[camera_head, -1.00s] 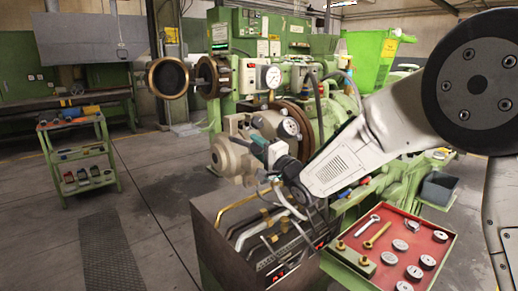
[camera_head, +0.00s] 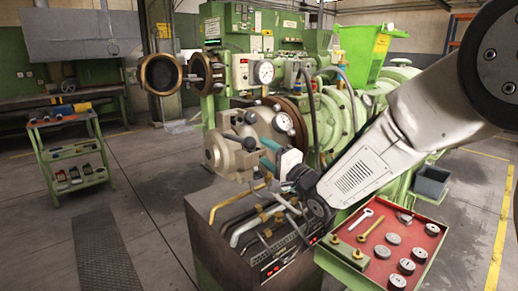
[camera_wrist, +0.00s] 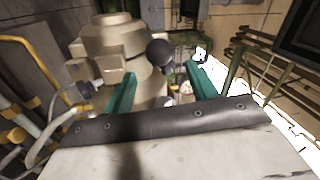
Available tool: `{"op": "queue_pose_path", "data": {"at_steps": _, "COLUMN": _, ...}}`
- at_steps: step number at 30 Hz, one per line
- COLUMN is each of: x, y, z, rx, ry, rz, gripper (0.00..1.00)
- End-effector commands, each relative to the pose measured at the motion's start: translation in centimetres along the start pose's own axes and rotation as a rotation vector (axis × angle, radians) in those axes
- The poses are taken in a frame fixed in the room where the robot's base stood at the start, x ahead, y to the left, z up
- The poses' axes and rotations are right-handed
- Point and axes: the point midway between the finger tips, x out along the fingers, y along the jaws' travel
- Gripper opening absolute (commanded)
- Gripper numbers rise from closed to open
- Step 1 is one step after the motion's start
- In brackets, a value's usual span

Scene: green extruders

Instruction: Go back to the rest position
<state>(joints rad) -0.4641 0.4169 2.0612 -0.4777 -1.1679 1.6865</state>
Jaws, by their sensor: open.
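My gripper (camera_wrist: 160,85) shows in the wrist view as two teal fingers set wide apart, with nothing held between them. Beyond the fingers is a beige machine part (camera_wrist: 108,45) with a dark round knob (camera_wrist: 160,53). In the head view my arm reaches in from the right. The gripper end (camera_head: 268,160) is beside the beige extruder head (camera_head: 230,150), above the metal box with bent pipes. Whether it touches the head cannot be told.
A red tray (camera_head: 350,222) with round parts and wrenches lies below my arm. The dark metal box (camera_head: 215,240) stands in front. A green cart (camera_head: 75,160) stands at the left, with clear floor between. A grey bin (camera_head: 432,182) is at the right.

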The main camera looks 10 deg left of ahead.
Motion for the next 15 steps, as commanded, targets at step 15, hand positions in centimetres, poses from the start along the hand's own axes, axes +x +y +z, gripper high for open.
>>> {"op": "queue_pose_path", "data": {"at_steps": 15, "x": -0.76, "y": 0.56, "z": -0.01, "rx": -0.057, "ry": 0.002, "rz": 0.026, "gripper": 0.57}}
